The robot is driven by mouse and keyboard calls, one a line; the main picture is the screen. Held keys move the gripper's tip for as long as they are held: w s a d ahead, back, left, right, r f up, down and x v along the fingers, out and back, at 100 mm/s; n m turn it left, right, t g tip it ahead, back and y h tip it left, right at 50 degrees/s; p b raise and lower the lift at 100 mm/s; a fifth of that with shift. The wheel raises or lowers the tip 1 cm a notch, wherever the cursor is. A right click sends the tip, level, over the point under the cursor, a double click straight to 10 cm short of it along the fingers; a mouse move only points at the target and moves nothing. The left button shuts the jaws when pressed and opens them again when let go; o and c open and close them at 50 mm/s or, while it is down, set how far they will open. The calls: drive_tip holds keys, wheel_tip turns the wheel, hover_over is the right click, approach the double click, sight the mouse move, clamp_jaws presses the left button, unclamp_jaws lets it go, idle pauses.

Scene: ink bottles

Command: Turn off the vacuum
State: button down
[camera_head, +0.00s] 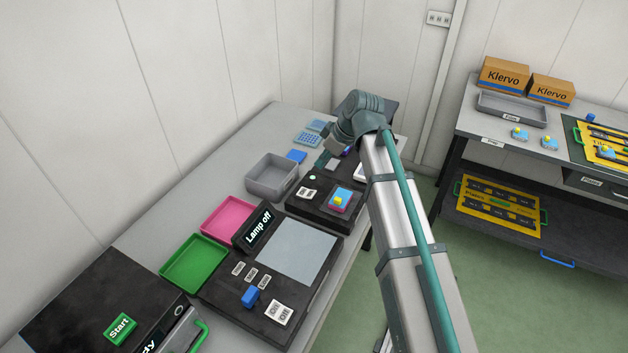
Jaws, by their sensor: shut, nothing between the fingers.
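A black box unit (300,206) lies at the far part of the left table, partly hidden by my arm. I take it to be the vacuum, but no readable name on it shows. It has a white two-part switch plate (306,192) and a small pale green spot (312,177). An ink bottle, pink and blue with a yellow top (341,199), stands on its right front part. My gripper (322,161) points down over the back of this unit, small in view. It is shut and empty, behind the switch plate; whether it touches the unit cannot be told.
A nearer black unit (318,293) has a "Lamp off" display (256,228), a blue knob (250,296) and an On/Off switch (278,313). Grey (258,187), pink (205,222) and green (170,268) trays line the left. A shelved table (468,125) stands right.

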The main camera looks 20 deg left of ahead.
drive_tip(key=p, duration=0.3)
hover_over(307, 194)
drive_tip(key=f, duration=0.8)
drive_tip(key=shift+d+f, duration=0.2)
drive_tip(key=shift+d, duration=0.15)
drive_tip(key=shift+s+d+f+p, duration=0.1)
drive_tip(key=shift+d+f+p, duration=0.05)
drive_tip(key=shift+f, duration=0.4)
drive_tip(key=shift+d+f+p, duration=0.1)
drive_tip(key=shift+f+p, duration=0.05)
drive_tip(key=shift+f, duration=0.35)
drive_tip(key=shift+d+f, duration=0.15)
drive_tip(key=shift+f, duration=0.4)
drive_tip(key=shift+d+f, duration=0.15)
drive_tip(key=shift+f, duration=0.35)
drive_tip(key=shift+f, duration=0.1)
